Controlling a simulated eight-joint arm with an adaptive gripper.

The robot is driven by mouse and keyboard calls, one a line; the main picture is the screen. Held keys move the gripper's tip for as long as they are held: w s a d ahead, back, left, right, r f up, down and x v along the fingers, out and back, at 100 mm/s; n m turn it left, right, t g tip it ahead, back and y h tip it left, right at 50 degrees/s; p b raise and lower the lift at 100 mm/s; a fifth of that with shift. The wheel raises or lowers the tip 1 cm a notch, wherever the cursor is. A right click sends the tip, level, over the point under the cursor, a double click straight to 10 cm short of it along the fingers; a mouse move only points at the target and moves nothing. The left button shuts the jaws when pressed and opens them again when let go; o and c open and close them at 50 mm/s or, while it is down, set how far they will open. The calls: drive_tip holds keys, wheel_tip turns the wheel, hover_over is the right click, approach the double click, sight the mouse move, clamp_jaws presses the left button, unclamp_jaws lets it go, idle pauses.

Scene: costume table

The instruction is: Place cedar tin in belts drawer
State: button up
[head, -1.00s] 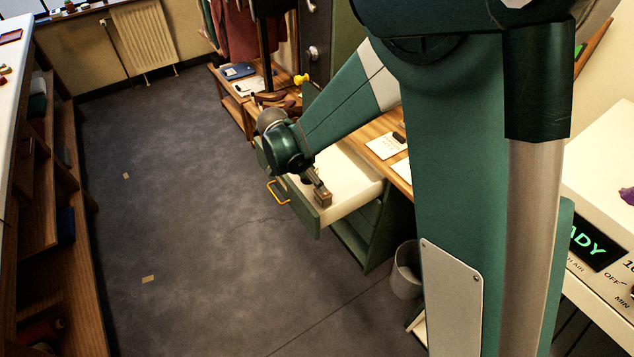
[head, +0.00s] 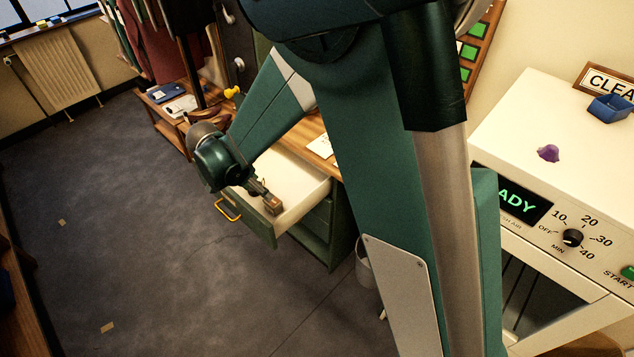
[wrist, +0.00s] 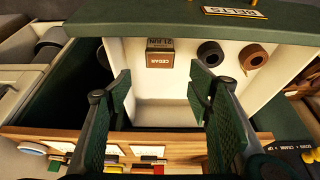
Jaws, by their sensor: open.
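The green drawer labelled BELTS (wrist: 236,12) stands pulled open; its pale inside (head: 306,180) shows in the head view. In the head view the tin (head: 272,205) shows just past my gripper (head: 260,191). In the wrist view my gripper (wrist: 160,82) is open, its green fingers wide apart with nothing between them, and the tin lies beyond the fingertips, apart from them.
A wooden desk top (head: 322,147) lies behind the drawer. A bin (head: 363,268) stands right of the drawer unit. A white machine (head: 510,135) with a dial and a purple item (head: 548,153) is at right.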

drive_tip(key=s+d+r+n+t+y, duration=0.1)
drive_tip(key=s+d+r+n, duration=0.15)
drive_tip(key=d+r, duration=0.75)
drive_tip(key=s+d+r+n+y, duration=0.15)
drive_tip(key=s+d+r, duration=0.25)
drive_tip(key=d+r, duration=0.65)
drive_tip(key=s+d+r+n+t, duration=0.2)
drive_tip(key=s+d+n, duration=0.3)
drive_tip(key=s+d, duration=1.2)
drive_tip(key=shift+s+d+t+y, duration=0.15)
drive_tip(key=shift+d+t+y, duration=0.2)
drive_tip(key=shift+d+t, duration=0.15)
drive_tip(key=shift+r, duration=0.1)
idle(0.5)
